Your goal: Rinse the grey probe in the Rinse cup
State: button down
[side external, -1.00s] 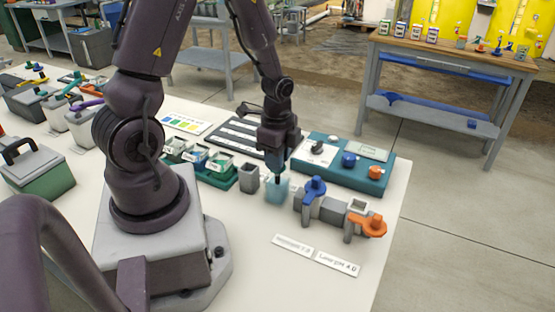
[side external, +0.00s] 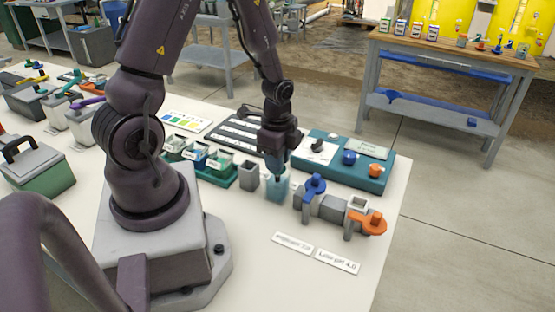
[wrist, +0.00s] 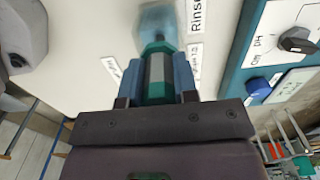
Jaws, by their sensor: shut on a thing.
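The grey probe (wrist: 157,72), with teal ends, is held between the two fingers of my gripper (wrist: 158,80) in the wrist view. It points down at the pale blue see-through Rinse cup (wrist: 160,20), which is blurred there. In the side external view, my gripper (side external: 276,163) is right above the Rinse cup (side external: 277,190), with the probe's lower end at the cup's mouth. How deep the tip reaches into the cup I cannot tell. A "Rinse" label (wrist: 196,18) lies beside the cup in the wrist view.
A grey square cup (side external: 248,176) stands close left of the Rinse cup. A blue-handled part (side external: 314,187) and an orange-handled one (side external: 371,223) are at right. A teal meter box (side external: 365,178) is behind. The table's front is mostly clear around two labels.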

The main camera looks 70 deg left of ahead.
jog(key=shift+r, duration=4)
jog(key=shift+r, duration=0.1)
